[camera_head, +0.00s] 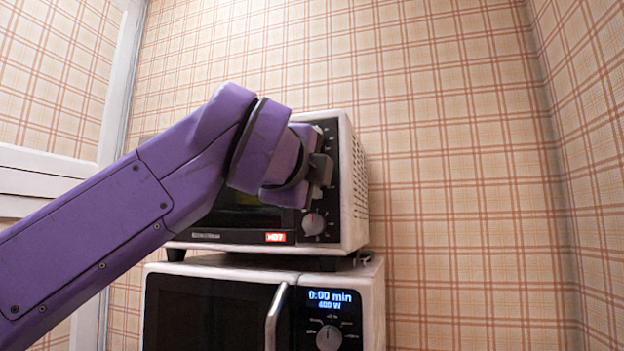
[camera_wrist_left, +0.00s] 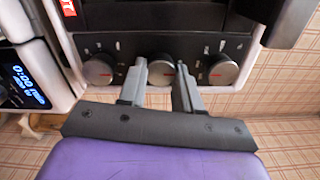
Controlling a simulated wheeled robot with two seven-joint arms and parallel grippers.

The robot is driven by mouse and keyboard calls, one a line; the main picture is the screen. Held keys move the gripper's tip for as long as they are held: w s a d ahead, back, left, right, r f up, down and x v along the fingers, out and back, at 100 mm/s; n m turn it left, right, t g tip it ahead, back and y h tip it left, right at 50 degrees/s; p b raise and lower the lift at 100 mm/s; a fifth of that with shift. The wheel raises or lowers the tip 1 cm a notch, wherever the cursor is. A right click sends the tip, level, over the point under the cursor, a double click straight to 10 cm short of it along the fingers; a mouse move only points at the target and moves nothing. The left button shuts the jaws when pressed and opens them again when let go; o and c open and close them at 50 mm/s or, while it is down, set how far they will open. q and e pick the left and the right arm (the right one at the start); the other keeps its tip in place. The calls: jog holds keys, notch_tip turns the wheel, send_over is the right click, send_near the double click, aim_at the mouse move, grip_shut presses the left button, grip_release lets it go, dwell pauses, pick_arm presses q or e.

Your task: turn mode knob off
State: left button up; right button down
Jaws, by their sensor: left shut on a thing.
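The toaster oven (camera_head: 350,190) has a dark panel with three grey knobs in a row. In the left wrist view the middle knob (camera_wrist_left: 160,72) sits between the fingers of my left gripper (camera_wrist_left: 159,90), which is shut on it. No label reading mode can be made out. The other knobs stand either side, the lower one (camera_wrist_left: 98,70) and the upper one (camera_wrist_left: 223,70). In the head view my left gripper (camera_head: 322,172) reaches the panel and hides the middle knob. My right gripper is not in view.
The oven stands on a white microwave (camera_head: 372,300) with a lit display (camera_head: 331,300) and its own knob (camera_head: 329,338). My purple left arm covers much of the oven's front.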

pick_arm(q)
jog(key=shift+f, duration=0.1)
jog(key=o, duration=1)
jog(key=shift+o, duration=0.2)
jog(key=b+v, duration=0.3)
jog(key=v, duration=0.7)
jog(key=shift+s, duration=0.3)
